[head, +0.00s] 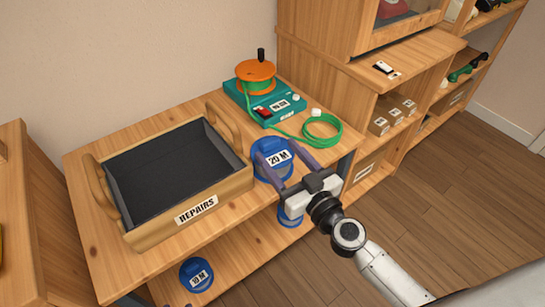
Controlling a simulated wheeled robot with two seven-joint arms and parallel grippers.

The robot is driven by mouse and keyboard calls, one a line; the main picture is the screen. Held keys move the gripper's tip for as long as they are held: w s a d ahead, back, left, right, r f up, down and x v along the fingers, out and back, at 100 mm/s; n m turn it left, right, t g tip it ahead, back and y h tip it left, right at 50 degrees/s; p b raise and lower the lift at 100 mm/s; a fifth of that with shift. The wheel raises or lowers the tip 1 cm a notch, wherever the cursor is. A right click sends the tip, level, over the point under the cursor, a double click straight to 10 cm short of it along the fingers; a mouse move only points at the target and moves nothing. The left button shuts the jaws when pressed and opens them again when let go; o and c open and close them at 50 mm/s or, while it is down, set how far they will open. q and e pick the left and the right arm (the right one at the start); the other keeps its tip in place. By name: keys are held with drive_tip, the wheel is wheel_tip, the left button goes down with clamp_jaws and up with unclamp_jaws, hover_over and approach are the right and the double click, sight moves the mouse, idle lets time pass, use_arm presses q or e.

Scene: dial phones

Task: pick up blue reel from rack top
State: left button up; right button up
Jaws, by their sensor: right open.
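The blue reel (268,172) with a white "20 M" label stands on the wooden rack top, close to its front right edge. My right gripper (273,149) comes in from the lower right. Its two fingers are open, one on each side of the reel in this view. I cannot tell whether they touch it. The fingers and gripper body hide part of the reel's edge. My left gripper is not in view.
A "REPAIRS" tray (146,235) with handles stands left of the reel. A teal winder (276,113) with an orange spool and a green cable coil (323,131) stand behind it. A "10 M" blue reel (196,273) and another blue reel (290,218) are lower down.

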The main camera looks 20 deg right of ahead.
sight(272, 145)
drive_tip(key=x, duration=0.4)
drive_tip(key=shift+w, duration=0.1)
drive_tip(key=c, duration=1.3)
drive_tip(key=shift+r, duration=0.15)
clamp_jaws()
